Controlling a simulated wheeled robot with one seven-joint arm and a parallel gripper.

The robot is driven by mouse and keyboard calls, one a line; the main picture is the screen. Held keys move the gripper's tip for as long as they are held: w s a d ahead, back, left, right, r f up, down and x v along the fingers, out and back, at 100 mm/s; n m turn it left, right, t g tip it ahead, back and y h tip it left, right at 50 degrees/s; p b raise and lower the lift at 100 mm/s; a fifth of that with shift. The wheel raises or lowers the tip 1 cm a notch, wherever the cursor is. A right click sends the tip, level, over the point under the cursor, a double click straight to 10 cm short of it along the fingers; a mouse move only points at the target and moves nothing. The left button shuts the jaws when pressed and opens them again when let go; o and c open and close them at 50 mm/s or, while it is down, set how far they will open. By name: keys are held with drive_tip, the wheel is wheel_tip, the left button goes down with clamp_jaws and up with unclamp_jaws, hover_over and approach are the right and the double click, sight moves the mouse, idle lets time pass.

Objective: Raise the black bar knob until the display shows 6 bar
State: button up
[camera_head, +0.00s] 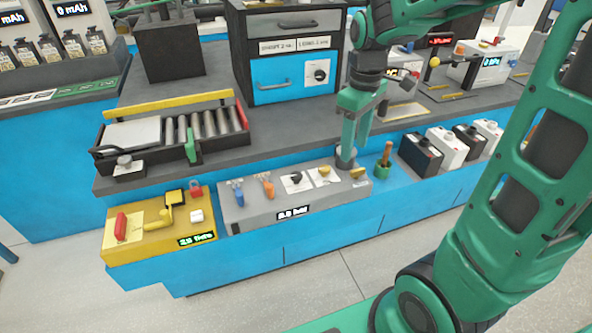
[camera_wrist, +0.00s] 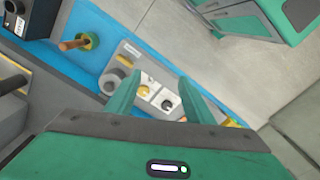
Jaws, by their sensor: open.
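The black bar knob (camera_head: 295,177) sits on a white plate on the grey console, left of a yellow knob (camera_head: 324,170). In the wrist view the black knob (camera_wrist: 167,103) and the yellow knob (camera_wrist: 143,90) show between my fingers, beyond the tips. The bar display (camera_head: 293,213) is on the console's front; its digits are too small to read surely. My gripper (camera_head: 348,148) is open and empty over the console's right end, right of the black knob. Both green fingers show in the wrist view (camera_wrist: 158,88), apart from each other.
A grey round knob (camera_wrist: 110,83) is on the console near one finger. Blue (camera_head: 238,194) and orange (camera_head: 267,186) handles stand left of the black knob. A yellow box (camera_head: 150,245) adjoins on the left. A green holder with a wooden handle (camera_head: 385,158) stands to the right.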

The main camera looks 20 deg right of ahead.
sight(297, 174)
drive_tip(key=w+a+f+n, duration=0.4)
drive_tip(key=w+a+n, duration=0.4)
drive_tip(key=w+a, duration=0.3)
wheel_tip(297, 174, down, 11)
drive_tip(key=shift+s+d+r, duration=0.1)
drive_tip(key=shift+s, duration=0.05)
drive_tip(key=c, duration=1)
drive_tip(key=shift+d, duration=0.2)
drive_tip(key=shift+c, duration=0.2)
drive_tip(key=shift+a+m, duration=0.1)
drive_tip(key=shift+m, duration=0.2)
